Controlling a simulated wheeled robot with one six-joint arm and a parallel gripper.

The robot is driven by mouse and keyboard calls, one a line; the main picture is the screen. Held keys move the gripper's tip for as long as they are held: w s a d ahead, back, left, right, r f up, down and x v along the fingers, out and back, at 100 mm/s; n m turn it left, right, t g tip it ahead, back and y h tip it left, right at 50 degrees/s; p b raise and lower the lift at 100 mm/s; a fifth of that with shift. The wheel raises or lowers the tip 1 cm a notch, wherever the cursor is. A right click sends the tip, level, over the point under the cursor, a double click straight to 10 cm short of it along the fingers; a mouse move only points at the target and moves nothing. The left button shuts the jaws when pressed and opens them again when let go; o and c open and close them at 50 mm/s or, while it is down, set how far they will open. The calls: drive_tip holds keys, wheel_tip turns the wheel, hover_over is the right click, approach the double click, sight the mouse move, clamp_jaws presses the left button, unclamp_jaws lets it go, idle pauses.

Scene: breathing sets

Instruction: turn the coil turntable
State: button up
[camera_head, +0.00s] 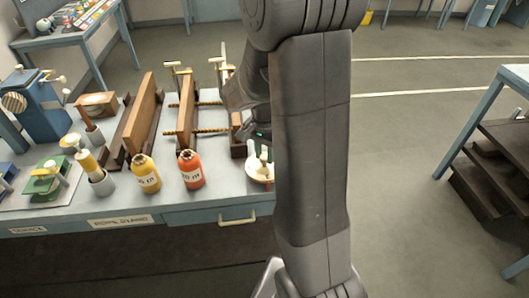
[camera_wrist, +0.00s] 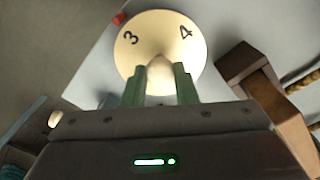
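The coil turntable is a round cream disc marked 3 and 4 (camera_wrist: 201,47) with a pale upright knob (camera_wrist: 160,75) in its middle. In the head view the turntable (camera_head: 257,177) sits at the right end of the blue-grey bench, partly hidden by my arm. My gripper (camera_wrist: 160,68) is over the disc, its two green fingers on either side of the knob. The fingers stand apart with the knob between them; whether they press on it is not clear. My gripper also shows in the head view (camera_head: 260,149), partly covered by my arm.
A red bottle (camera_head: 191,170) and a yellow bottle (camera_head: 145,173) stand left of the turntable. A wooden clamp stand (camera_head: 187,115) is behind them. A small red piece (camera_wrist: 118,18) is by the disc's edge. Open floor lies right of the bench, before a shelf rack (camera_head: 505,140).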

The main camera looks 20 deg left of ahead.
sight(264, 156)
drive_tip(key=shift+c, duration=1.3)
drive_tip(key=shift+m, duration=0.4)
drive_tip(key=o, duration=1)
wheel_tip(264, 156, up, 14)
drive_tip(key=b, duration=0.1)
